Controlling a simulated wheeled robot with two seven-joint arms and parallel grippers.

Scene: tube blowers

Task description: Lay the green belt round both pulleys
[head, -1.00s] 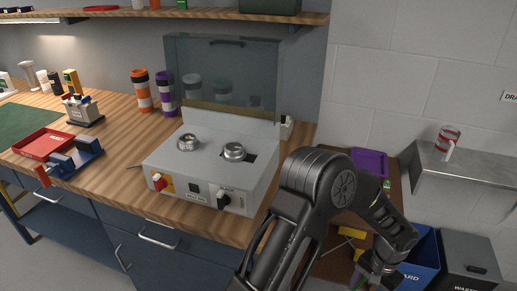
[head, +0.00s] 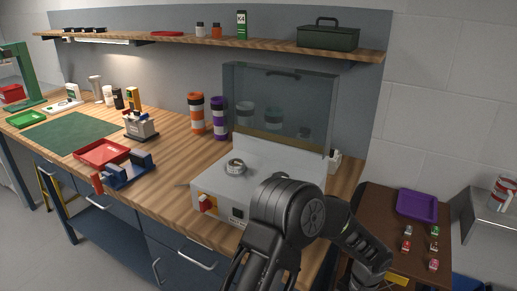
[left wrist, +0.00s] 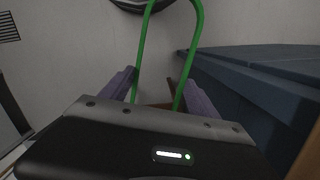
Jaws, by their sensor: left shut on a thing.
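The grey blower housing (head: 207,181) stands on the bench in the head view. One metal pulley (head: 235,167) shows on its top, with no belt around it. The second pulley is hidden behind a dark arm of mine. The green belt (left wrist: 142,45) shows in the left wrist view as a long loop with two strands running to the top of the picture. My left gripper (left wrist: 158,82) is shut on the belt, which is well apart from the pulleys. The gripped part is hidden by the gripper body. My right gripper is not seen.
A clear raised cover (head: 277,100) stands behind the pulleys. A red switch (head: 207,202) is on the housing's front. Orange (head: 196,115) and purple (head: 219,118) bottles stand left of the cover. A blue fixture (head: 128,170) and red tray (head: 101,153) lie farther left.

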